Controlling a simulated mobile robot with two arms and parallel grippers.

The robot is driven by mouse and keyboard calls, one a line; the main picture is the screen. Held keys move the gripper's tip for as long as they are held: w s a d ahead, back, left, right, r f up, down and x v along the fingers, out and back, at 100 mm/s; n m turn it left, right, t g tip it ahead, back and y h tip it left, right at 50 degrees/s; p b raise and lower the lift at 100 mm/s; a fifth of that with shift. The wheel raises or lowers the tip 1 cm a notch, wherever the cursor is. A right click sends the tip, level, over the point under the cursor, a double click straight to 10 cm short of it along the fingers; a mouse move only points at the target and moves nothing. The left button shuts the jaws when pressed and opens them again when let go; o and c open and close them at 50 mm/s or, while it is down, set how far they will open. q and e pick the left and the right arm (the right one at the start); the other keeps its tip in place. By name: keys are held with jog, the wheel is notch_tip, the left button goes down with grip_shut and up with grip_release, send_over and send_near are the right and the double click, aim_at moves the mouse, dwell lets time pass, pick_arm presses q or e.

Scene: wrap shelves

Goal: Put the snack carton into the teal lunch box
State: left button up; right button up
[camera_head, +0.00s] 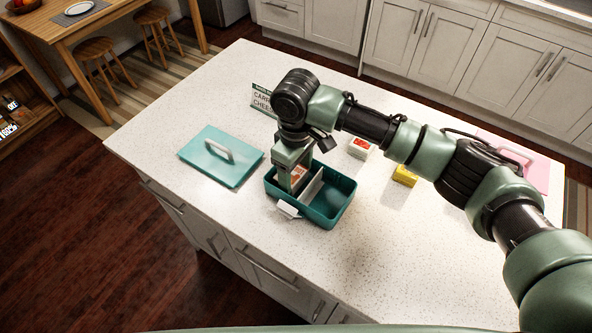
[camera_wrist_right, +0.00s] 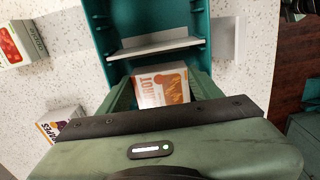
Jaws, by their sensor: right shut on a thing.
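The teal lunch box (camera_head: 339,205) stands open on the counter, split by a pale divider (camera_head: 311,187); it also shows in the right wrist view (camera_wrist_right: 104,48). My right gripper (camera_head: 292,183) points down into its left compartment. It is shut on the snack carton (camera_head: 299,173), a white and orange box with carrot lettering that shows between the fingers in the right wrist view (camera_wrist_right: 163,87). The carton is beside the divider, inside the box's outline. Its underside is hidden, so I cannot tell if it touches the floor of the box. My left gripper is not in view.
A teal lid (camera_head: 222,160) with a pale handle lies left of the box. A red and white carton (camera_head: 360,148), a yellow carton (camera_head: 404,175) and a pink item (camera_head: 527,167) are to the right. A lettered sign (camera_head: 263,98) stands behind my arm. The front counter is clear.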

aim_at(296, 176)
jog(key=o, duration=1.1)
jog(key=shift+f, duration=0.1)
notch_tip(296, 176, up, 12)
jog(key=b, duration=0.2)
